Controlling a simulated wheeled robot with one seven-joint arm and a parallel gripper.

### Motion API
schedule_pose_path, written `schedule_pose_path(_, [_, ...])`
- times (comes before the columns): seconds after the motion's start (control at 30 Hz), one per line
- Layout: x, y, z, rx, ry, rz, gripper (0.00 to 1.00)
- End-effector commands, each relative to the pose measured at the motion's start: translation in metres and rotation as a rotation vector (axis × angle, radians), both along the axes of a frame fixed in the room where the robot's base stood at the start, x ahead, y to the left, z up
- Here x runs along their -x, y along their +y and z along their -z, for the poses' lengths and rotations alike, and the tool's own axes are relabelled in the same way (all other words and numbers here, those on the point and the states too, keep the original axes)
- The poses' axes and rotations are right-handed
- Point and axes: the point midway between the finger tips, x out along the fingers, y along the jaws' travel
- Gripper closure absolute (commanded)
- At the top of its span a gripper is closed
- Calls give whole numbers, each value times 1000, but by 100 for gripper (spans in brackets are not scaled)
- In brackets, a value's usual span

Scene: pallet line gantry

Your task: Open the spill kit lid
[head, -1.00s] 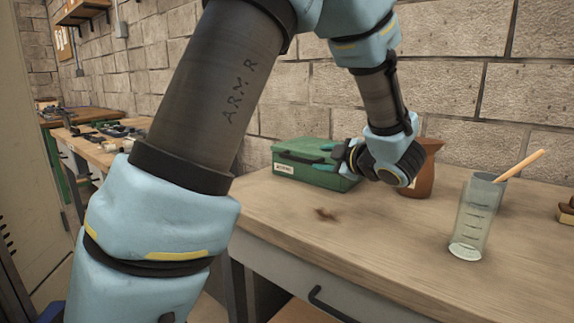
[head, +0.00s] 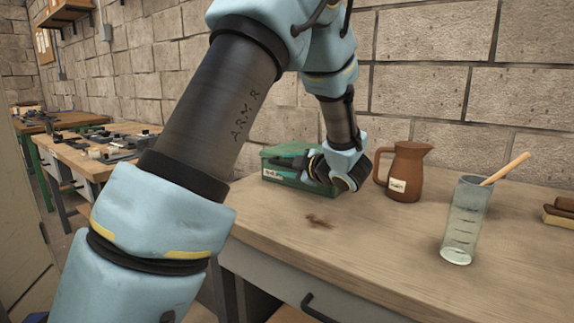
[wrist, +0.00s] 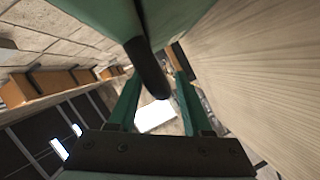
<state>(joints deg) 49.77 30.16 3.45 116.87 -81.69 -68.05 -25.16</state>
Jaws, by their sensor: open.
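The spill kit is a green box (head: 278,180) with a pale label, standing at the far left of the workbench against the wall. Its lid (head: 312,149) looks shut. My gripper (head: 285,162) is in front of the box, its teal fingers hard to separate from the green there. In the wrist view my open gripper (wrist: 157,78) has a finger on each side of the dark handle (wrist: 150,72), which juts from the green box (wrist: 95,14). I cannot tell whether the fingers touch the handle. My wrist hides the box's right part.
A brown jug (head: 407,172) stands right of my wrist. A clear measuring cylinder (head: 462,225) with a wooden stick is nearer the front. A brush (head: 560,213) lies at the right edge. The workbench (head: 380,248) has free room in its middle, around a dark stain (head: 318,221).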

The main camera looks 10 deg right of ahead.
Motion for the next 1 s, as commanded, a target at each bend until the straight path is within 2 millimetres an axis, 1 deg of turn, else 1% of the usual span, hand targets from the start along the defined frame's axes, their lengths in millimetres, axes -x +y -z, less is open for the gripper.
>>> schedule_pose_path(0.27, [-2, 1, 1, 0, 0, 1, 50])
schedule_pose_path(0.37, [-1, 1, 1, 0, 0, 1, 60])
schedule_pose_path(0.7, [-1, 0, 1, 0, 0, 1, 99])
schedule_pose_path(0.73, [-1, 1, 1, 0, 0, 1, 100])
schedule_pose_path(1.0, [-1, 1, 1, 1, 1, 0, 100])
